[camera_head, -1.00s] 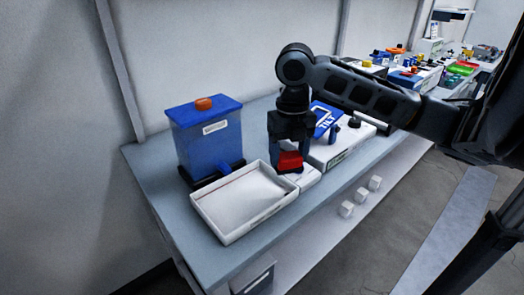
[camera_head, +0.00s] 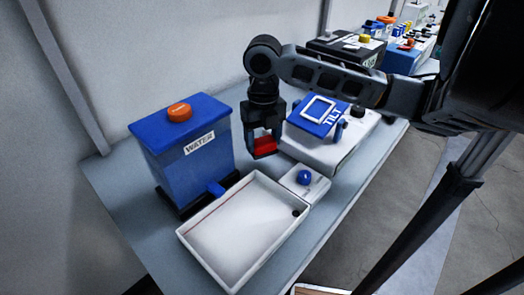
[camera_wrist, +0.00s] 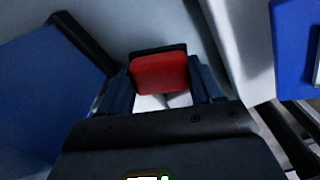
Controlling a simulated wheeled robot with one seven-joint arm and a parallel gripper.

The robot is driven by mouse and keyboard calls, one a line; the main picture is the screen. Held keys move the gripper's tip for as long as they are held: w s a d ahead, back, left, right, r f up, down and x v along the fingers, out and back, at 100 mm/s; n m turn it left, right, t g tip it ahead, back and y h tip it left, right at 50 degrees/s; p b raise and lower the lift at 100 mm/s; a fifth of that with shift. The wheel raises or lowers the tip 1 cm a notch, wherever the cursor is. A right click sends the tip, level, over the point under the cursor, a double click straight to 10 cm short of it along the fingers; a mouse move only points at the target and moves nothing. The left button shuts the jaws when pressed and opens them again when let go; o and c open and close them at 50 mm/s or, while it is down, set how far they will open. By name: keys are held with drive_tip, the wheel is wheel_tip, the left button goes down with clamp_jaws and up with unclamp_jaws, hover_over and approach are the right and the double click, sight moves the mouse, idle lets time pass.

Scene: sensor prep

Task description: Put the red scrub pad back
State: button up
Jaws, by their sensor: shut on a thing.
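The red scrub pad (camera_head: 264,146) is between the fingers of my gripper (camera_head: 263,143), which is shut on it. The pad has a dark layer along one edge and also shows in the wrist view (camera_wrist: 160,73), gripped between both fingers (camera_wrist: 162,90). My gripper points down and holds the pad above the bench, between the blue water tank (camera_head: 190,150) and the tilt device (camera_head: 330,135). The pad's underside and the spot right below it are partly hidden.
A white shallow tray (camera_head: 188,238) stands in front of the tank, under its blue spout. A small white box with a blue knob (camera_head: 304,177) sits beside the tray. More equipment (camera_head: 385,50) lines the far bench. Bare bench (camera_head: 115,190) shows at the left.

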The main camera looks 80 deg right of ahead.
sight(263, 153)
drive_tip(key=shift+f, duration=2.3)
drive_tip(key=shift+f, duration=0.1)
drive_tip(key=shift+f, duration=0.15)
drive_tip(key=o, duration=0.9)
drive_tip(key=shift+o, duration=0.2)
wheel_tip(263, 153, up, 13)
drive_tip(key=shift+f, duration=0.2)
